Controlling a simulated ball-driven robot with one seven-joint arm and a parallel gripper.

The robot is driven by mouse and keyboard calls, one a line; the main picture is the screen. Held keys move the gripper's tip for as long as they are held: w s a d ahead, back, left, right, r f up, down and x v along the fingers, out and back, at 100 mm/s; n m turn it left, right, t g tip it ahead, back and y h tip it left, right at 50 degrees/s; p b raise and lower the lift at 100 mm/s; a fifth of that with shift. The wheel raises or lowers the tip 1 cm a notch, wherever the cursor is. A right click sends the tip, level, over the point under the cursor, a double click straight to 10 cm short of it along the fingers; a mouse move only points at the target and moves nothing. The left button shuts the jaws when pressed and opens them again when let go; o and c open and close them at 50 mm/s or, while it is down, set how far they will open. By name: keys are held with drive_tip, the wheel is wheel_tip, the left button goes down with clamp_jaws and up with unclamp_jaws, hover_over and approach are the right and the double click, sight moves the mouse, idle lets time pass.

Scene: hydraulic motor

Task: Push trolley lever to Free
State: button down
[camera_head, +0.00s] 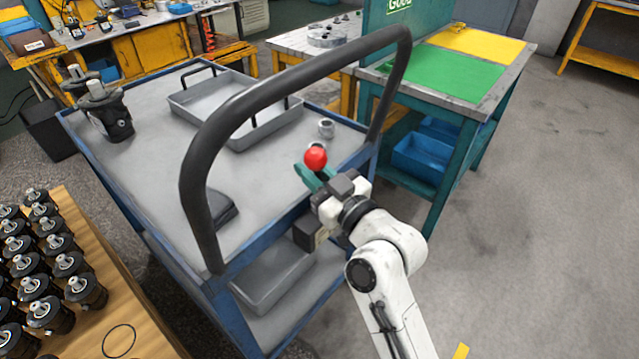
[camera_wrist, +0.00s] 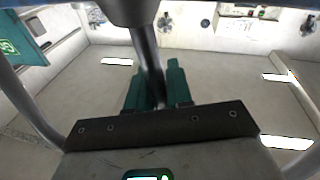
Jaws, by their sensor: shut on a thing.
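The trolley (camera_head: 160,165) has a grey top, a blue frame and a dark curved push handle (camera_head: 222,115). The lever's red ball knob (camera_head: 316,158) stands near the trolley's handle-side edge, inside the handle loop. My gripper (camera_head: 312,177) has its teal fingers just below the red knob. In the wrist view, the lever's metal rod (camera_wrist: 147,55) runs down between the teal fingers (camera_wrist: 157,90), which are shut on it. The lever's base and any Free marking are hidden or too small to read.
A grey tray (camera_head: 205,128), dark motors (camera_head: 108,117) and a small metal part (camera_head: 326,128) are on the trolley top. A bench with a green mat (camera_head: 450,72) stands behind right. A wooden board of motors (camera_head: 140,335) is at front left. The floor at right is clear.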

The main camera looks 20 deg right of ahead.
drive_tip(key=shift+s+a+f+n+y+b, duration=0.2)
drive_tip(key=shift+a+n+b, duration=0.15)
drive_tip(key=shift+n+b, duration=0.45)
drive_tip(key=shift+s+a+f+n+y+b, duration=0.15)
drive_tip(key=shift+s+a+n+b, duration=0.2)
drive_tip(key=shift+b, duration=0.6)
drive_tip(key=shift+s+a+f+n+y+b, duration=0.15)
drive_tip(key=shift+a+n+b, duration=0.2)
drive_tip(key=shift+n+b, duration=0.5)
drive_tip(key=c, duration=1.1)
unclamp_jaws()
drive_tip(key=shift+r, duration=0.1)
drive_tip(key=b+v, duration=0.1)
drive_tip(key=v, duration=0.9)
drive_tip(key=shift+s, duration=0.35)
drive_tip(key=shift+d, duration=0.1)
